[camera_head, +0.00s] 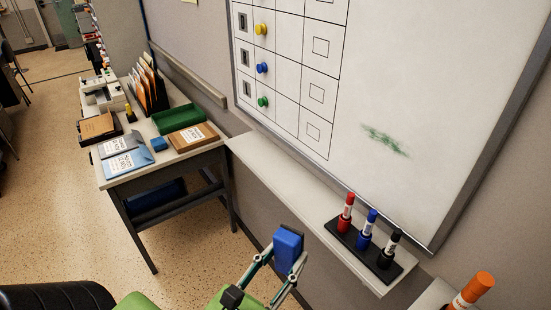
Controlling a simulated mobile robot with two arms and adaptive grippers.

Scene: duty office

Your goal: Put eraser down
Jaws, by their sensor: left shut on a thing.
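The eraser (287,252) is a blue block with a dark face, held upright in front of the whiteboard ledge. My left gripper (279,260) is shut on it from below, with thin fingers on its sides. The eraser appears clear of the ledge (285,182), though its exact distance is hard to tell. The whiteboard (420,90) carries a green smudge (386,140). My right gripper is not in view.
A black holder (341,235) with red, blue and black markers stands at the ledge's right end. The ledge left of it is bare. A desk (187,157) at left holds folders, a green tray (179,119), boxes and a small blue block (159,144).

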